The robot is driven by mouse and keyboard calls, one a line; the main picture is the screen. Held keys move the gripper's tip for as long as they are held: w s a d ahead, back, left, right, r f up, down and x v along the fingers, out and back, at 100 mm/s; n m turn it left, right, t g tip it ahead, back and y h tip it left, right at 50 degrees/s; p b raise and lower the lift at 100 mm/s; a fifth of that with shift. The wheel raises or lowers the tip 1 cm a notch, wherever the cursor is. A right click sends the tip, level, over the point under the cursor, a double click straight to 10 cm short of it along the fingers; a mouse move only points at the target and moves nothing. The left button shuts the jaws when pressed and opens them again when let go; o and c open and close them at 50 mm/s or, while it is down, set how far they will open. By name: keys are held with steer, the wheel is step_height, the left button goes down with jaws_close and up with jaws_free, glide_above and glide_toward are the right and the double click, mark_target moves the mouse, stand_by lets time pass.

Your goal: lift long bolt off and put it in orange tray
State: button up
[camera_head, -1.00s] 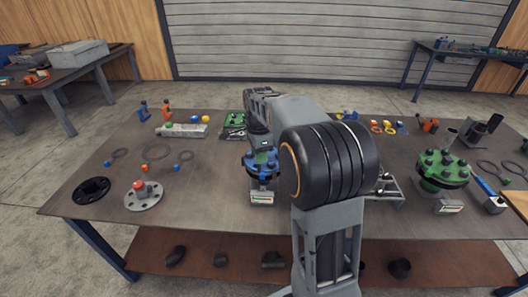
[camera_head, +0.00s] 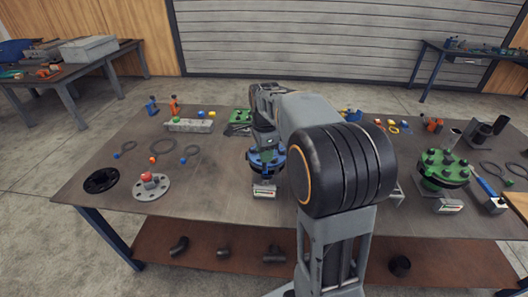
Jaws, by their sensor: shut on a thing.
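The blue flange (camera_head: 266,163) with bolts around its rim stands mid-table, above a small labelled block. My gripper (camera_head: 265,146) is directly over it, pointing down, with its fingers at the flange's top. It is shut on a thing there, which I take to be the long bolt. The bolt itself is too small and too covered by the gripper to make out. My arm covers the table to the right of the flange. I cannot make out an orange tray in this view; it may be hidden behind my arm.
A green flange (camera_head: 443,168) with several bolts stands at the right. A black ring flange (camera_head: 101,180) and a grey flange (camera_head: 151,187) with a red knob lie at the front left. A grey block (camera_head: 190,125) is at the back left. The left-middle table holds loose rings.

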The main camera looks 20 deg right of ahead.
steer(key=shift+a+r+p, duration=0.1)
steer(key=shift+r+p, duration=1.85)
steer(key=shift+r, duration=0.5)
